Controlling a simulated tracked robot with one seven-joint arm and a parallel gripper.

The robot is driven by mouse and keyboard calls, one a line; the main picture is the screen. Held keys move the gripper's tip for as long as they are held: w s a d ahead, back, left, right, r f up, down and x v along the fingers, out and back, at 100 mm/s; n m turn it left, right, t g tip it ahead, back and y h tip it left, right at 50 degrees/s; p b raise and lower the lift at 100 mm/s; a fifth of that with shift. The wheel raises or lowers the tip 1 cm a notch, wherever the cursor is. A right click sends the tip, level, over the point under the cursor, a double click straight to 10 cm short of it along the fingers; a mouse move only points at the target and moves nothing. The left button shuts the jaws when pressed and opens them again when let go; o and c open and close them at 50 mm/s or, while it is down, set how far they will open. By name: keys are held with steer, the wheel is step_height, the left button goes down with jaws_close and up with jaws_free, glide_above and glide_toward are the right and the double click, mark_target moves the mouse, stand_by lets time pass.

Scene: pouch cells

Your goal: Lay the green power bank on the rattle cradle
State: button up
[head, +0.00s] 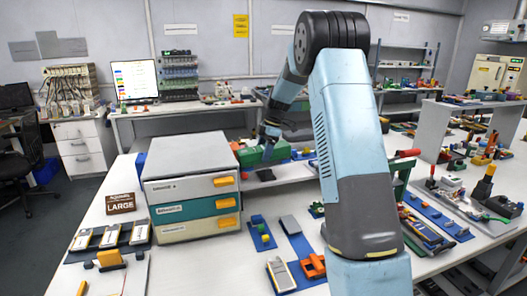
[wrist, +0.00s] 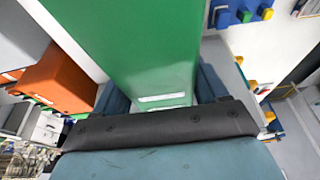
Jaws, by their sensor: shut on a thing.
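My gripper (head: 269,135) is beyond the drawer cabinet's right side in the head view. It is shut on the green power bank (head: 262,155), which is held above the table, partly behind the cabinet. In the wrist view the power bank (wrist: 130,45) is a large green block with a white label, between the fingers of my gripper (wrist: 160,88). I cannot tell for certain which item is the rattle cradle. A small dark object (head: 265,174) stands just below the held power bank in the head view.
The drawer cabinet (head: 187,165), with orange handles, stands close on the left. An orange block (wrist: 55,75) shows at left in the wrist view. Blue mats with small parts (head: 295,245) lie in front. A sign reading LARGE (head: 120,203) stands left of the cabinet.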

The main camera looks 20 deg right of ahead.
steer(key=shift+f, duration=0.65)
steer(key=o, duration=1.6)
steer(key=shift+o, duration=0.2)
steer(key=v, duration=1.3)
steer(key=shift+d+r, duration=0.1)
steer(key=shift+r, duration=0.15)
